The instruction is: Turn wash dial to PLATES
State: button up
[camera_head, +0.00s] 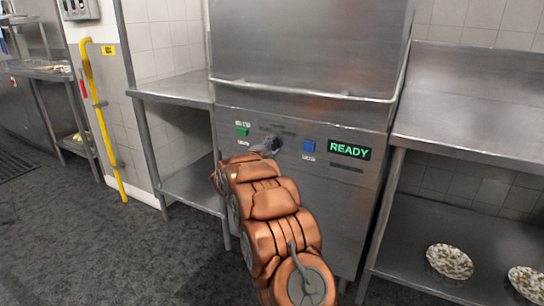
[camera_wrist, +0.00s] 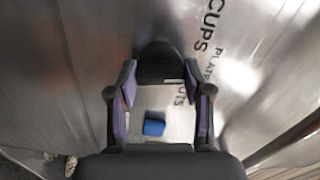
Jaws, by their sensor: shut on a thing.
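The wash dial (camera_wrist: 160,58) is a dark rounded knob at the top middle of the wrist view. My gripper (camera_wrist: 160,72) is shut on it, with one finger on each side. Labels CUPS (camera_wrist: 211,30) and PLATES (camera_wrist: 202,72) read sideways just right of the dial; a third label is partly hidden by the right finger. Which label the dial points to cannot be told. In the head view my gripper (camera_head: 268,147) is at the washer's front panel, and my arm and gripper largely cover the dial.
The panel has a green button (camera_head: 242,132) on the left, a blue button (camera_head: 309,146) on the right and a lit READY display (camera_head: 350,150). Steel tables (camera_head: 180,90) flank the washer. Floor at left is clear.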

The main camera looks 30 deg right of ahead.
jog(key=shift+f+m+b, duration=0.1)
jog(key=shift+m+b, duration=1)
jog(key=shift+b, duration=0.15)
jog(key=shift+d, duration=0.1)
jog(key=o, duration=1.2)
jog(key=shift+c, duration=0.2)
jog(key=v, duration=1.2)
